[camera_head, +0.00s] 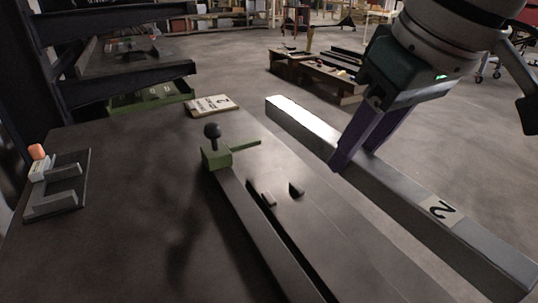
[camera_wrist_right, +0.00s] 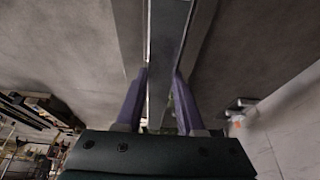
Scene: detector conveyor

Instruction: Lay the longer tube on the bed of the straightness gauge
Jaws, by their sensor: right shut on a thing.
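A long grey square tube (camera_head: 400,198) with a label marked 2 slants across the right of the head view. My right gripper (camera_head: 354,158) has its purple fingers on either side of the tube and is shut on it. In the right wrist view the tube (camera_wrist_right: 166,50) runs away between the fingers (camera_wrist_right: 158,103). The gauge's long dark bed (camera_head: 262,238) lies on the table, left of the tube and apart from it in the picture. A green block (camera_head: 216,158) with a black knob stands at the bed's far end. No second tube can be made out. My left gripper is out of view.
The dark table (camera_head: 120,200) has free room on its left half. A fixture with an orange button (camera_head: 37,152) sits at the left edge. A labelled board (camera_head: 211,105) and a green tray (camera_head: 150,97) lie at the back. A wooden rack (camera_head: 318,78) stands beyond.

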